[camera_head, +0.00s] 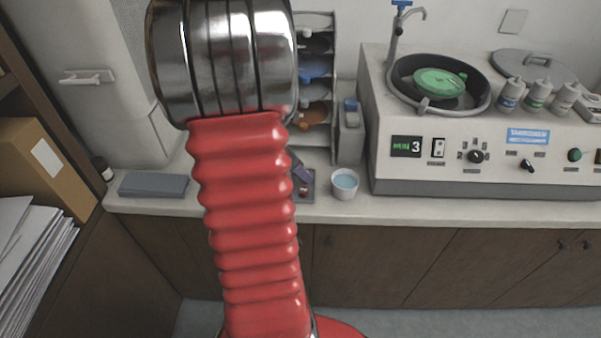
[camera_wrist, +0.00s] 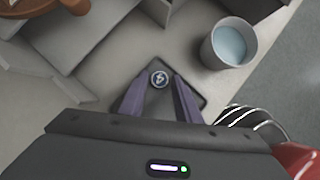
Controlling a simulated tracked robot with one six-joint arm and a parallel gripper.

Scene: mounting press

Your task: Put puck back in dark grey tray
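The puck (camera_wrist: 159,78), a small dark disc with a light ring and what looks like a 4, lies over the dark grey tray (camera_wrist: 203,98) in the wrist view. Its contact with the tray surface is hard to judge. The tray (camera_head: 309,181) is partly hidden behind my arm in the head view. My gripper (camera_wrist: 162,78) has two purple fingers, spread apart on either side of the puck. A gap shows on the right of the puck; the left fingertip is very close to it. One finger also shows above the tray in the head view.
A white cup of bluish liquid (camera_head: 345,183) stands close right of the tray. A shelf rack (camera_head: 318,75) with coloured bowls is behind it. The polishing machine (camera_head: 480,120) fills the right. A grey slab (camera_head: 153,185) lies on the counter at left.

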